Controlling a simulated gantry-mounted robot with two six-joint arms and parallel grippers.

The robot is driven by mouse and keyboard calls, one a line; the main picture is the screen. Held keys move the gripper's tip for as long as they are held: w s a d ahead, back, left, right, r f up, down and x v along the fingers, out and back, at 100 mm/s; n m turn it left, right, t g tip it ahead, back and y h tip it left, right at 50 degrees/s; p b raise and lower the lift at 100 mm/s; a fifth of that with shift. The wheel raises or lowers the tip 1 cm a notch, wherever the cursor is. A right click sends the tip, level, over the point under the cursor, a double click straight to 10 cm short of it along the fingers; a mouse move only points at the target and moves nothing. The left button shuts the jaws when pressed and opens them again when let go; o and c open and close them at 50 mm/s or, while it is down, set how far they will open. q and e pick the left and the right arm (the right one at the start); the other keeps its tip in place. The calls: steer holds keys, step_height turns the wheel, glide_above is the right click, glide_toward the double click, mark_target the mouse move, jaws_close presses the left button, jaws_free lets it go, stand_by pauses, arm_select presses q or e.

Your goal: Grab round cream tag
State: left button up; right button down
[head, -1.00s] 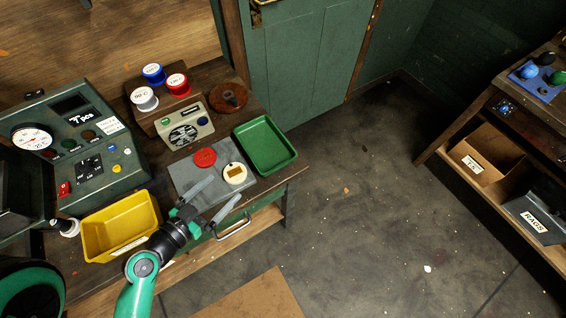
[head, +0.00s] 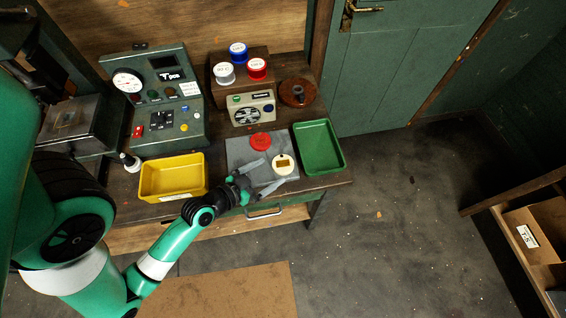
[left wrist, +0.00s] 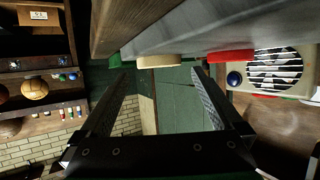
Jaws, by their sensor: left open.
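The round cream tag (head: 284,160) with a brown patch lies on the grey mat (head: 238,150), right of and below the round red tag (head: 260,142). My left gripper (head: 276,171) is open and empty. Its fingers point at the cream tag from the lower left, their tips close to its near edge. In the left wrist view the cream tag (left wrist: 160,61) shows edge-on beyond and between the open fingers (left wrist: 163,78), with the red tag (left wrist: 232,56) to its right. Contact cannot be told. My right gripper is not in view.
A green tray (head: 334,150) stands right of the mat and a yellow bin (head: 146,182) to its left. A beige fan box (head: 251,110) stands behind the mat. A drawer handle (head: 264,212) is at the bench front. The floor to the right is open.

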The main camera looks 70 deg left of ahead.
mark_target(283, 163)
arm_select(q)
steer(key=shift+w+a, duration=0.15)
steer(key=shift+w, duration=0.25)
steer(key=x, duration=0.4)
steer(key=shift+w+r, duration=0.1)
steer(key=shift+w, duration=0.15)
steer(key=c, duration=1.1)
steer(key=shift+r, duration=0.4)
step_height(283, 163, up, 3)
steer(key=shift+f+p, duration=0.15)
steer(key=shift+p, duration=0.75)
steer(key=r+p+v, duration=0.1)
steer(key=v, duration=0.4)
steer(key=w+r+p+v, duration=0.1)
steer(key=v, duration=0.5)
steer(key=r+p+v, duration=0.1)
steer(key=v, duration=0.4)
steer(key=shift+w+d+r, duration=0.15)
steer(key=shift+d+r, duration=0.15)
steer(key=shift+d, duration=0.15)
